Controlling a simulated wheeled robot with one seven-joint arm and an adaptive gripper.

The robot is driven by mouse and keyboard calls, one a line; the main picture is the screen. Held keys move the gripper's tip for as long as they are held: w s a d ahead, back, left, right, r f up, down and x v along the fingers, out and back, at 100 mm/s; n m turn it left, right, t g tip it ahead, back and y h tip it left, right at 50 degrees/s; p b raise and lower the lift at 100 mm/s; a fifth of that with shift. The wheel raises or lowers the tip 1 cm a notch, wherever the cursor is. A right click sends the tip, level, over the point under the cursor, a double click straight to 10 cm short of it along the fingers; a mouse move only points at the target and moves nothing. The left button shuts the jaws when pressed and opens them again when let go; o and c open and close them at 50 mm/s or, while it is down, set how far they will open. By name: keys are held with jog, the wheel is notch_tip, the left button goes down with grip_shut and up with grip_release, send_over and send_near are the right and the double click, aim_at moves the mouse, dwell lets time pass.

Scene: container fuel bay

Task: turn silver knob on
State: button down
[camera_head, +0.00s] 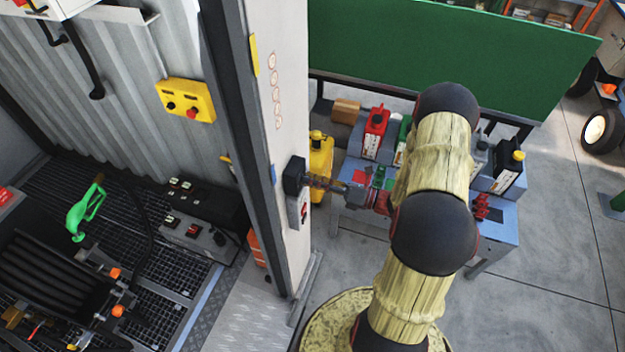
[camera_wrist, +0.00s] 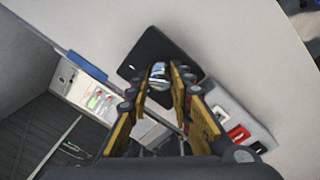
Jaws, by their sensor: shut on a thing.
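The silver knob (camera_wrist: 158,70) is a small shiny piece on a black square plate (camera_wrist: 143,50) on the pale panel. In the head view the black plate (camera_head: 293,176) sits on the side of the upright post, and the knob is hidden there. My gripper (camera_head: 309,182) reaches left to the plate from my arm. In the wrist view my gripper (camera_wrist: 160,80) has its two yellow-and-black fingers on either side of the knob, shut on it. The knob's turn angle cannot be told.
Below the plate is a switch box (camera_head: 300,209) with red parts, close under my gripper. A blue table (camera_head: 500,215) with bottles and cans stands behind my arm. A yellow can (camera_head: 320,160) stands beside the post (camera_head: 285,90).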

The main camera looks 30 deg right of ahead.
jog(key=c, duration=1.6)
grip_release()
jog(key=shift+d, duration=0.1)
jog(key=v, duration=1.2)
